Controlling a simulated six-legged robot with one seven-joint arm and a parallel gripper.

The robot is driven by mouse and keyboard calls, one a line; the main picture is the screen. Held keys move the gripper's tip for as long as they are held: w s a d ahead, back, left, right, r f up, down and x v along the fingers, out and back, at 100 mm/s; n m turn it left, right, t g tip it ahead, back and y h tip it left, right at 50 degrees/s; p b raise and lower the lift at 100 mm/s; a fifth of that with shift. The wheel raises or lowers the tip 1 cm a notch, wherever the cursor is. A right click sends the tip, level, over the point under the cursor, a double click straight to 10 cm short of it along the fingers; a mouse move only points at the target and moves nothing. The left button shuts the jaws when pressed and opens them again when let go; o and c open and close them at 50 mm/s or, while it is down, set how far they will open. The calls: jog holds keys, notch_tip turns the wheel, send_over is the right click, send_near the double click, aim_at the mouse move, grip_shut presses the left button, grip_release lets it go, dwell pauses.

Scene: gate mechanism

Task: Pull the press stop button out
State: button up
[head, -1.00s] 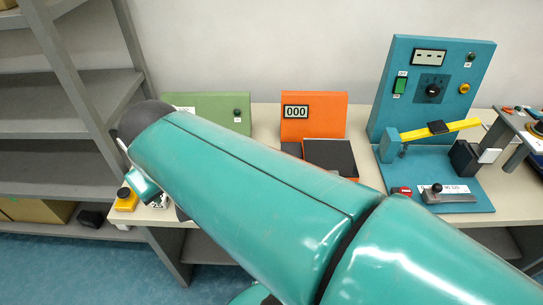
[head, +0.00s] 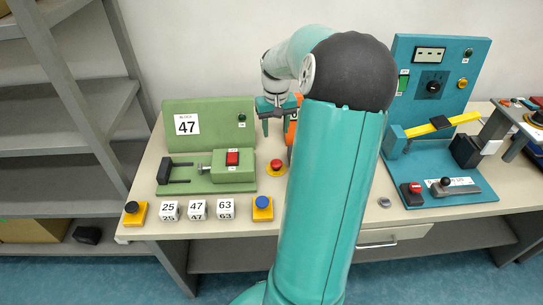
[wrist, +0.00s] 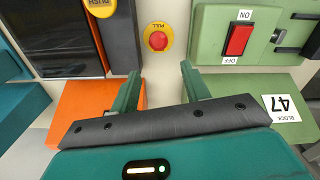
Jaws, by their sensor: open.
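The red stop button (head: 276,165) stands on the bench between the green station and the orange unit. In the wrist view the red button (wrist: 158,40) sits on a yellow round plate marked PULL. My gripper (head: 279,126) hangs above the back of the bench, behind the button in the head view. In the wrist view my gripper (wrist: 163,82) is open and empty, with its fingers apart. The button shows just beyond the gap between the fingertips, and neither finger touches it.
The green station (head: 211,124) stands left, with a red switch (head: 232,157). My arm mostly hides the orange unit (wrist: 82,108). Numbered cubes (head: 197,210) and a blue button (head: 262,203) line the front edge. A teal station (head: 408,165) stands right.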

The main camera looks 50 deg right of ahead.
aim_at(277, 162)
jog(key=f, duration=1.4)
jog(key=shift+s+d, duration=0.1)
jog(key=shift+d, duration=0.15)
jog(key=shift+c, duration=0.5)
